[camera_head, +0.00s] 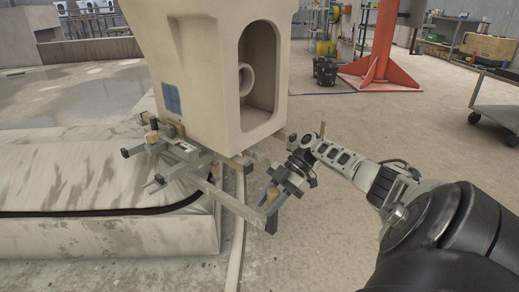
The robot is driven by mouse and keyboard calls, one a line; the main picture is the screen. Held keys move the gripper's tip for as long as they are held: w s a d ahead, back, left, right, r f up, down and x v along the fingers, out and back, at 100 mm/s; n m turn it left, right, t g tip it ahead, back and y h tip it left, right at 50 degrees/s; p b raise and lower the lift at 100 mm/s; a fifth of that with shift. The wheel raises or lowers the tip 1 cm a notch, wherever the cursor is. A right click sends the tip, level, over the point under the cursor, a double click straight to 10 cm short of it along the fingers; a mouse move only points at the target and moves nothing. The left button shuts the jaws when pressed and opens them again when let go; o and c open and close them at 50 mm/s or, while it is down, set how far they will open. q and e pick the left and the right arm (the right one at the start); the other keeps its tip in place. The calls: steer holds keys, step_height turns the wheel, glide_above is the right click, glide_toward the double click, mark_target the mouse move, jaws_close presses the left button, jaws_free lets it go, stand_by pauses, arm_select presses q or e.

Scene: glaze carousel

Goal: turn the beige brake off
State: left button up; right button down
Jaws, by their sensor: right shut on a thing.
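A metal frame of grey bars (235,205) with dark end caps sits at the foot of a large beige housing (205,75). Small tan, handle-like pieces stand on it, one at its left end (150,122) and one at its right end (271,194). My right gripper (277,187) is at the right end of the frame, shut around the tan piece there, which I take for the beige brake. The fingers hide part of it, and its exact setting is too small to tell. My left gripper is not in view.
A padded, stained grey platform (90,190) fills the left. A red stand (375,65) and a black case (325,71) are at the back. A grey cart (495,105) stands at the right edge. The concrete floor between is clear.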

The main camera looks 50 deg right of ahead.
steer(key=shift+d, duration=0.2)
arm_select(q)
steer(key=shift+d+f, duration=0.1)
arm_select(e)
steer(key=c, duration=1.1)
jaws_free()
steer(key=shift+o, duration=0.2)
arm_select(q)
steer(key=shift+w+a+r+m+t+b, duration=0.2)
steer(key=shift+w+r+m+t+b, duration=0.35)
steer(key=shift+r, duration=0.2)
arm_select(e)
steer(key=v, duration=1.2)
